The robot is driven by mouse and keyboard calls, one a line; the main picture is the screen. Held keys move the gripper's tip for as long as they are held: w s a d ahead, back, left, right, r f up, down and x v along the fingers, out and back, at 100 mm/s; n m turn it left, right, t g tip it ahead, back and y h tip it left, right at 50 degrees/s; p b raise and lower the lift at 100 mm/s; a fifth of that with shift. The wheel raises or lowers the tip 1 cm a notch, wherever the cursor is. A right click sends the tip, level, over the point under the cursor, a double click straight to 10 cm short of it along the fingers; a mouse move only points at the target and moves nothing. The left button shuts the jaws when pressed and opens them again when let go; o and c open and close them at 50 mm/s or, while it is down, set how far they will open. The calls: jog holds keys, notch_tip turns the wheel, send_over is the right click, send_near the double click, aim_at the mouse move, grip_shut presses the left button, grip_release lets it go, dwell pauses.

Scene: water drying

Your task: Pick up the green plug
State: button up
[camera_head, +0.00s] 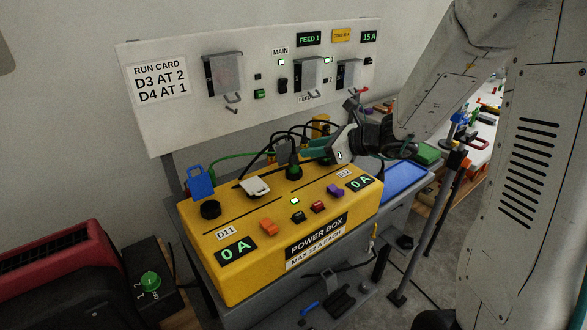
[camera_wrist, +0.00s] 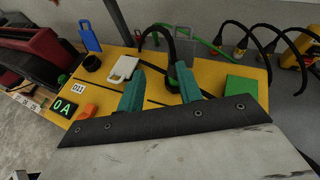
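My gripper (camera_head: 316,150) is above the back right part of the yellow power box (camera_head: 230,276). Its two teal fingers (camera_wrist: 160,88) are apart in the wrist view, with nothing clearly held between them. A dark green round plug-like piece (camera_head: 293,172) sits on the box top just left of and below the fingers, under a grey lid (camera_head: 283,151). In the wrist view a green block (camera_wrist: 242,85) shows right of the fingers. I cannot tell whether these are the same thing. The fingers hide part of the box top.
A blue tag (camera_head: 201,182) stands by a black socket (camera_head: 210,210). A white lid (camera_head: 255,187) is raised nearby. Black cables loop behind the box. A panel with switches (camera_head: 250,85) is behind. A red machine (camera_head: 60,260) and a green knob (camera_head: 150,281) are at left.

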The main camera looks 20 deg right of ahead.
aim_at(294, 154)
jog(key=shift+w+a+f+m, duration=0.1)
jog(key=shift+w+f+m, duration=0.15)
jog(key=shift+w+f, duration=0.25)
jog(key=shift+w+a+f+m, duration=0.1)
jog(key=shift+w+f+m, duration=0.15)
jog(key=shift+w, duration=0.45)
jog(key=shift+t, duration=0.3)
jog(key=x, duration=0.5)
jog(key=shift+w+f, duration=0.1)
jog(key=shift+w, duration=0.35)
grip_shut()
